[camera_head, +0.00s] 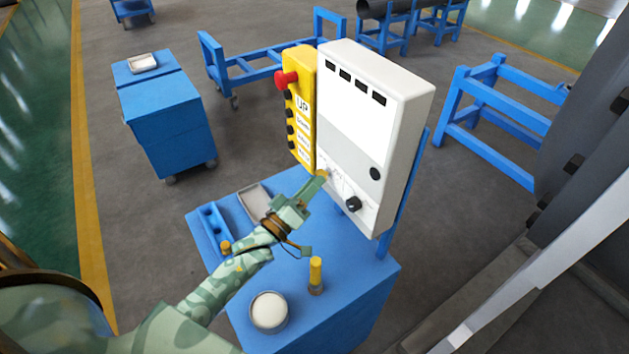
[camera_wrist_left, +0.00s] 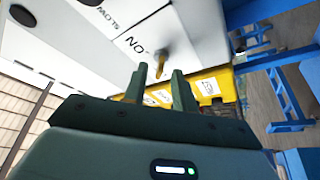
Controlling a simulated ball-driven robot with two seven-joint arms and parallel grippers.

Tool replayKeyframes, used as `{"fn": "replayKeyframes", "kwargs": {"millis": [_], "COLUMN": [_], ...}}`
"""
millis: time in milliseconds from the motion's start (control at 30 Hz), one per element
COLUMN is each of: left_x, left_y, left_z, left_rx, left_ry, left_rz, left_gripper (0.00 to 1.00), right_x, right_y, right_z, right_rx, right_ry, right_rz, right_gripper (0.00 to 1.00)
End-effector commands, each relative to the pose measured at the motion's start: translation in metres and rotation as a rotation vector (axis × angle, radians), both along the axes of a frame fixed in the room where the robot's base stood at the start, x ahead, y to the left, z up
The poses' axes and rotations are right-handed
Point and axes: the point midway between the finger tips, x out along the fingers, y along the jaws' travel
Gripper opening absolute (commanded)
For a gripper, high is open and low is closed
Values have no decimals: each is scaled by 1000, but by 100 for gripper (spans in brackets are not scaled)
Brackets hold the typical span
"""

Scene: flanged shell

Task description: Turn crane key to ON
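The white control box (camera_head: 365,120) stands upright on the blue cart, with a black knob (camera_head: 353,204) low on its face. My left gripper (camera_head: 321,177) is at the lower left of that face. In the left wrist view its two fingers (camera_wrist_left: 160,85) stand apart with a gap between them. A small brass-coloured key (camera_wrist_left: 160,66) shows at the fingertips, beside printed ON lettering on the white panel (camera_wrist_left: 115,45). The fingers do not visibly close on it. Whether either finger touches it I cannot tell. My right gripper is not in view.
A yellow pendant (camera_head: 300,105) with a red button hangs at the box's left side. The blue cart top (camera_head: 345,285) holds a white round container (camera_head: 268,312), a yellow-topped piece (camera_head: 316,275) and a grey tray (camera_head: 253,200). A large dark grey structure (camera_head: 590,160) stands at right.

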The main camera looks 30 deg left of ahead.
Motion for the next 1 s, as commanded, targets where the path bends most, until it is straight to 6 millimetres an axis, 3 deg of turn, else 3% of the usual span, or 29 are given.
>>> {"fn": "replayKeyframes", "kwargs": {"millis": [133,400,500,533,1000], "left_x": [10,11,11,11,11], "left_y": [-3,-3,-3,-3,-2], "left_z": [3,3,3,3,1], "left_rx": [-2,-1,-1,-1,55], "left_ry": [0,0,0,0,-31], "left_rz": [-1,0,0,0,0], "left_gripper": [27,27,2,0,0], "right_x": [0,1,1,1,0], "right_y": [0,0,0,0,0], "right_z": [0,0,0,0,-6], "right_rx": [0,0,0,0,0], "right_ry": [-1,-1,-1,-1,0], "right_rz": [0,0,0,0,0], "right_gripper": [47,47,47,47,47]}}
